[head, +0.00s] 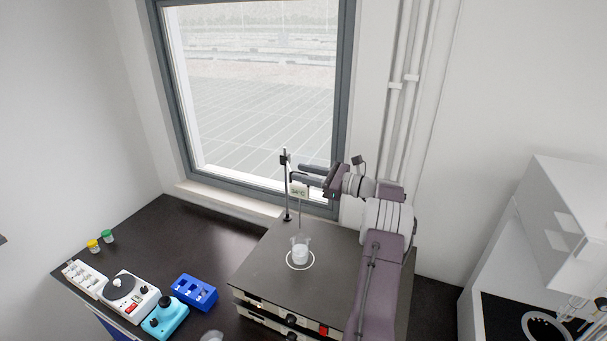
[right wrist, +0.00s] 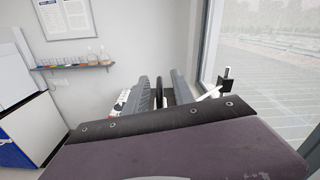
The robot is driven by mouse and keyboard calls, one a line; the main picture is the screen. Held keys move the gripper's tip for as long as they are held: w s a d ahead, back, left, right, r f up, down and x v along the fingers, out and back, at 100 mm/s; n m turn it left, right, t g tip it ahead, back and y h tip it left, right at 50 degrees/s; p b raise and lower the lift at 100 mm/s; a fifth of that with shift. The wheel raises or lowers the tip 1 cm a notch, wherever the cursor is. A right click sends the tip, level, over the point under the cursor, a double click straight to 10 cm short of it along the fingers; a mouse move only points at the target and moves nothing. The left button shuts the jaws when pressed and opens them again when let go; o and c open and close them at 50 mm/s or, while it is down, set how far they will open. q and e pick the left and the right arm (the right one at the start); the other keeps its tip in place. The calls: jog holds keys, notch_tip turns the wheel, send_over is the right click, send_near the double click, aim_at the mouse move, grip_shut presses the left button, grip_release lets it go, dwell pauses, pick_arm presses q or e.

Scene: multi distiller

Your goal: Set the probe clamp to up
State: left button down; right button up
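The probe clamp (head: 286,158) sits near the top of a thin upright stand rod (head: 287,190) at the back of the dark-topped heating unit. A small display reading about 34°C (head: 299,190) hangs beside it, with a thin probe (head: 299,212) pointing down above a glass beaker (head: 300,255). My right gripper (head: 300,174) reaches in from the right, level with the upper stand and close to the display. Its two fingers are apart in the right wrist view (right wrist: 160,92), with a dark narrow thing between them; contact is unclear. My left gripper is not recognisable.
The window (head: 260,90) is close behind the stand. A blue rack (head: 194,293), a teal device (head: 165,317), a white device with a knob (head: 130,295) and small capped jars (head: 100,241) stand on the bench at left. White equipment (head: 565,220) stands at right.

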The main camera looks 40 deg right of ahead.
jog(key=b+v, duration=0.4)
jog(key=v, duration=0.5)
jog(key=shift+w, duration=0.1)
